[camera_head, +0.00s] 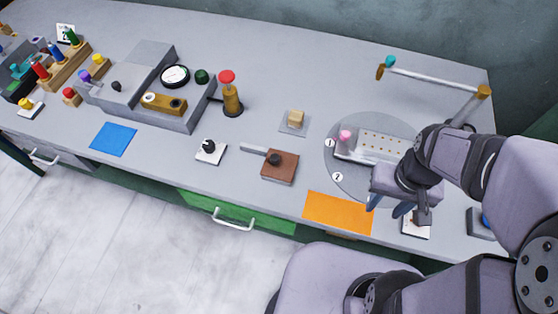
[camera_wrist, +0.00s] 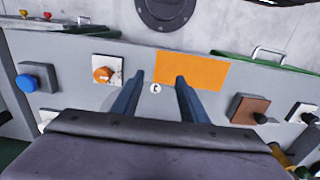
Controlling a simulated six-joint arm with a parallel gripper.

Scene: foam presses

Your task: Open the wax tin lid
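No part is clearly marked as a wax tin. A low brown square box with a dark round knob on top (camera_head: 280,166) could be it, but I cannot tell for sure. It stands left of my gripper, above the orange mat, and its top looks closed. It also shows at the right of the wrist view (camera_wrist: 246,110). My gripper (camera_head: 388,206) is over the right end of the bench, near the orange mat, apart from the brown box. In the wrist view its two fingers (camera_wrist: 160,78) are spread with nothing between them.
The orange mat (camera_head: 338,212) lies at the front edge. A grey turntable (camera_head: 350,182) with a dotted block is behind my gripper. An orange knob plate (camera_wrist: 103,75) and blue button box (camera_wrist: 31,82) are nearby. A black-knobbed white plate (camera_head: 210,152) stands left.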

